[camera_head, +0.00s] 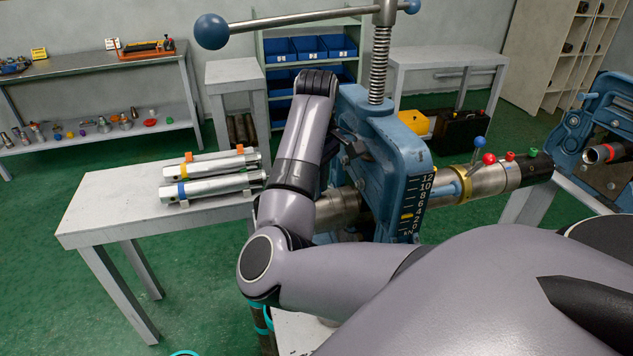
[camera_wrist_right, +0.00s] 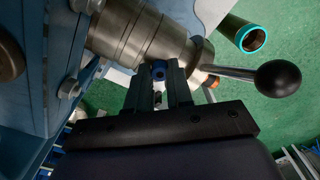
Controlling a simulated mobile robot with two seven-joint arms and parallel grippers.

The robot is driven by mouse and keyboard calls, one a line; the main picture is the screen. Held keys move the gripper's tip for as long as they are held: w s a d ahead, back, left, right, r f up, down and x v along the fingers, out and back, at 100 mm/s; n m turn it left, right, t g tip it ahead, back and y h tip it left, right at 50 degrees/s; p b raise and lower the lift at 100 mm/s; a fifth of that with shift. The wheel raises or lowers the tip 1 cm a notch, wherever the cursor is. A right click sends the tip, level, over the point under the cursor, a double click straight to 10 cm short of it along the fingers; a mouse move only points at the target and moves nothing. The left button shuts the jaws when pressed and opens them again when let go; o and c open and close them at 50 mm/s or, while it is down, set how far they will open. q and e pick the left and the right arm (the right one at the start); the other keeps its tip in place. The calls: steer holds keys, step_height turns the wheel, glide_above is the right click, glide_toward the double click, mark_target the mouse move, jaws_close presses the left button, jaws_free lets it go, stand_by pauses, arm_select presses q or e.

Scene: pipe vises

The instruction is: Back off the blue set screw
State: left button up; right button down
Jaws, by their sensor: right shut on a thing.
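In the right wrist view, the blue set screw (camera_wrist_right: 158,68) sits at the side of a round metal collar (camera_wrist_right: 150,38). My right gripper (camera_wrist_right: 158,80) has its two dark fingers on either side of the blue head and is shut on it. The fingers hide part of the screw. In the head view, my right arm reaches to the left side of the blue pipe vise (camera_head: 403,155). The collar there (camera_head: 337,207) is partly covered by my arm, and the set screw cannot be made out. My left gripper is not in view.
A lever with a black ball (camera_wrist_right: 277,78) sticks out close to the right of my fingers. Beyond the vise, a pipe (camera_head: 485,182) carries blue, red and green knobs. A side table (camera_head: 110,205) at left holds metal bars (camera_head: 205,187).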

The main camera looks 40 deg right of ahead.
steer(key=shift+s+a+f, duration=0.15)
steer(key=shift+f, duration=0.15)
steer(key=c, duration=1)
jaws_free()
steer(key=shift+r, duration=0.2)
steer(key=shift+w+r, duration=0.2)
steer(key=shift+r, duration=0.25)
steer(key=shift+s+r, duration=0.1)
steer(key=shift+r, duration=2.95)
